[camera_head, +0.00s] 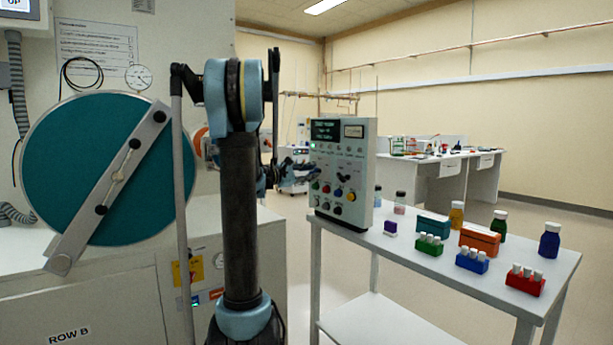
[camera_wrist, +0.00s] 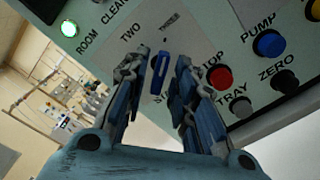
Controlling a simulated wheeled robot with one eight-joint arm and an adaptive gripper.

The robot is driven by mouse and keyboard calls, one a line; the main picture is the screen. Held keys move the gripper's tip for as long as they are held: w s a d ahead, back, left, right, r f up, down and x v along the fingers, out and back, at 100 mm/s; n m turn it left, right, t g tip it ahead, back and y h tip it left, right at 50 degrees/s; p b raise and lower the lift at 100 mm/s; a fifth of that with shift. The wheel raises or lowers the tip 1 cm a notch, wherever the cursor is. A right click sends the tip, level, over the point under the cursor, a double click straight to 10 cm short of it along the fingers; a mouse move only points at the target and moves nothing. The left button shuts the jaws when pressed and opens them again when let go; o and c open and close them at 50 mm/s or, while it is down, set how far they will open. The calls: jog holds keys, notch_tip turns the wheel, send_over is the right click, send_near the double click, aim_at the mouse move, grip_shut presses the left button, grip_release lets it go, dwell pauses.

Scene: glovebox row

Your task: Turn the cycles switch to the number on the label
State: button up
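The control panel (camera_head: 343,160) stands upright on the white table. In the wrist view a slim blue switch handle (camera_wrist: 160,72) is on the panel (camera_wrist: 205,35), with the words TWO and THREE printed beside it; other words around it are hidden by my fingers. My gripper (camera_wrist: 161,78) is open, with one finger on each side of the handle. A gap shows on both sides, and I cannot tell how close the tips are to the panel. In the head view my gripper (camera_head: 300,176) is at the panel's left front. A pale label (camera_head: 353,131) sits at its top right, too small to read.
In the wrist view a red button (camera_wrist: 219,78), a blue PUMP button (camera_wrist: 269,44) and a black ZERO knob (camera_wrist: 285,81) lie right of my fingers. Tube racks and bottles (camera_head: 549,240) crowd the table (camera_head: 375,252) right of the panel. A large teal round door (camera_head: 85,150) is at left.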

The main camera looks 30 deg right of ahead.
grip_shut()
jog(key=shift+a, duration=0.25)
jog(key=shift+d+n, duration=0.2)
jog(key=shift+n, duration=0.2)
jog(key=shift+r+n, duration=0.1)
jog(key=shift+n, duration=3)
jog(key=shift+o, duration=1.9)
grip_release()
jog(key=shift+d, duration=0.1)
